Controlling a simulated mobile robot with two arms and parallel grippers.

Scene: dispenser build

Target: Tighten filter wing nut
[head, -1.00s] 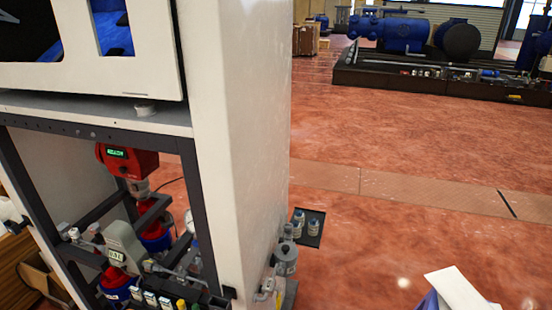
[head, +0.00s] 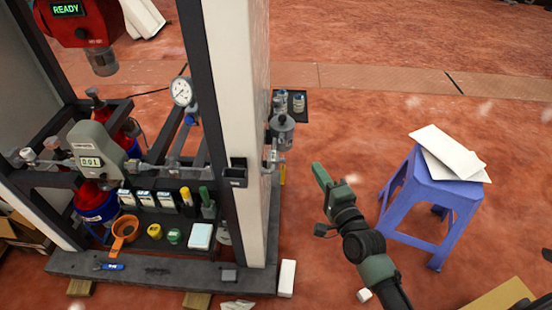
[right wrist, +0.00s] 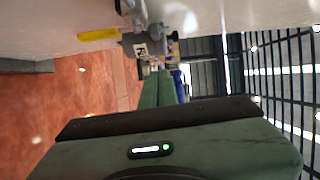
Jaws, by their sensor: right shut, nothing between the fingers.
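The grey filter canister (head: 282,128) hangs on the outer right side of the dispenser's white panel, with small fittings below it. A wing nut is too small to make out. My right gripper (head: 318,170) is dark green, shut and empty. It is to the right of and below the filter in the head view, apart from it, pointing up and left. In the right wrist view its closed fingers (right wrist: 160,88) point toward grey fittings (right wrist: 150,42) under the white panel. My left gripper is not in view.
A blue stool (head: 434,197) with white sheets stands right of my right arm. A black tray (head: 304,103) with small jars lies behind the filter. Open red floor lies beyond.

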